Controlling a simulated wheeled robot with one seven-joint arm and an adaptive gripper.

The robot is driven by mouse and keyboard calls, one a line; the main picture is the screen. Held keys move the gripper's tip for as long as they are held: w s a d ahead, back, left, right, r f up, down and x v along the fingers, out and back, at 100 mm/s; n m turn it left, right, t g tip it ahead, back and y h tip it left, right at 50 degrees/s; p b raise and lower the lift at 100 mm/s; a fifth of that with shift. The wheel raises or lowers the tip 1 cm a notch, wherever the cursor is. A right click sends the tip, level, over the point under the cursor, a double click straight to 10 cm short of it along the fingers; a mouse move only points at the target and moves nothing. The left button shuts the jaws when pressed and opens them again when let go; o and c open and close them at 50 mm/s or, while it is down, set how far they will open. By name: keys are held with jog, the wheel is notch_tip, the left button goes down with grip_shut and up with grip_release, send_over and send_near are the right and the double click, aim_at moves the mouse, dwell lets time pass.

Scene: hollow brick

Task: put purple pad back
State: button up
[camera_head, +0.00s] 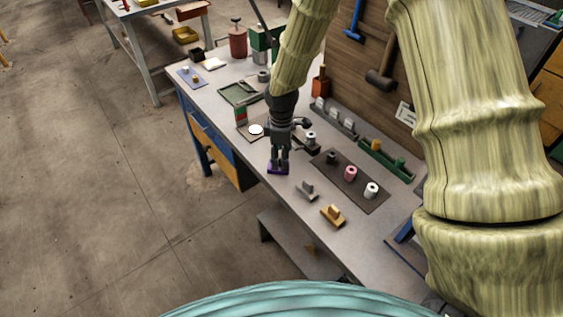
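The purple pad (276,171) is a small dark purple piece near the bench's front edge, directly below my gripper (279,163). My gripper points down, with its fingertips at or just above the pad and overlapping it in the picture. The view is too small to tell whether the fingers grip the pad, or whether the pad rests on the bench or is held slightly above it.
The grey bench (312,228) has a dark mat (361,191) with small cylinders to the right. A grey block (307,190) and a yellow block (332,215) stand nearer. A green rack (386,160) and a panel with tools (362,65) are behind.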

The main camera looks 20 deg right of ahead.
jog(key=shift+r+b, duration=1)
jog(key=shift+r, duration=3.05)
jog(key=shift+a, duration=0.1)
